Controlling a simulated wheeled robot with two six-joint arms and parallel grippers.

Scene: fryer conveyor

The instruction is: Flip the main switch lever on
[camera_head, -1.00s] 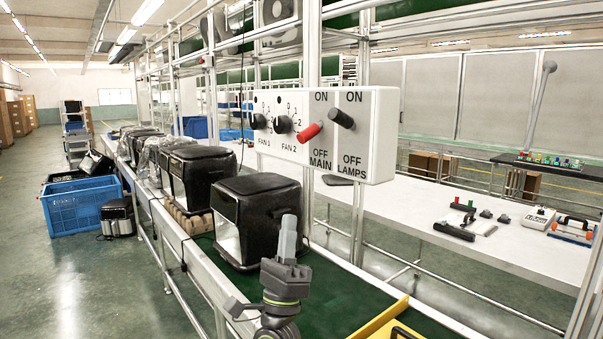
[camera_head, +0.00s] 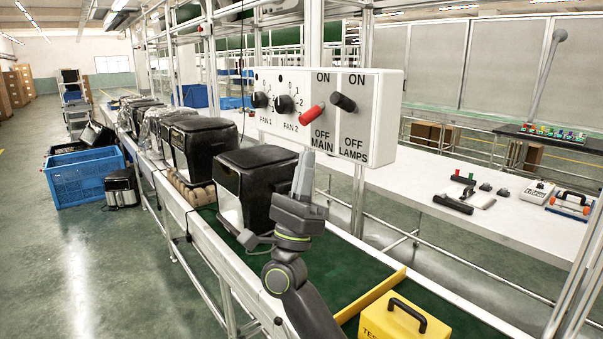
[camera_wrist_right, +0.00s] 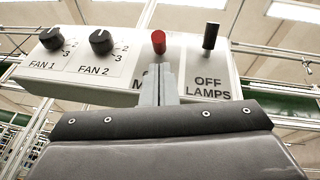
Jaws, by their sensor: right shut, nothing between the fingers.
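The main switch lever (camera_head: 313,113) is red and sticks out of a white control box (camera_head: 385,120) between the ON and MAIN OFF labels. In the head view its free end slants down and left. The red lever also shows in the right wrist view (camera_wrist_right: 158,42), just above my fingertips. My right gripper (camera_head: 306,154) is shut and empty, pointing up below the lever. In the right wrist view its closed fingers (camera_wrist_right: 159,69) cover part of the MAIN label. A gap shows between fingertips and lever. My left gripper is not in view.
A black lamps lever (camera_head: 343,102) sits right of the red one, and fan knobs (camera_head: 285,103) sit left. Black fryers (camera_head: 250,185) stand on the conveyor beside my right arm. A yellow box (camera_head: 405,318) with a black handle is at the front right.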

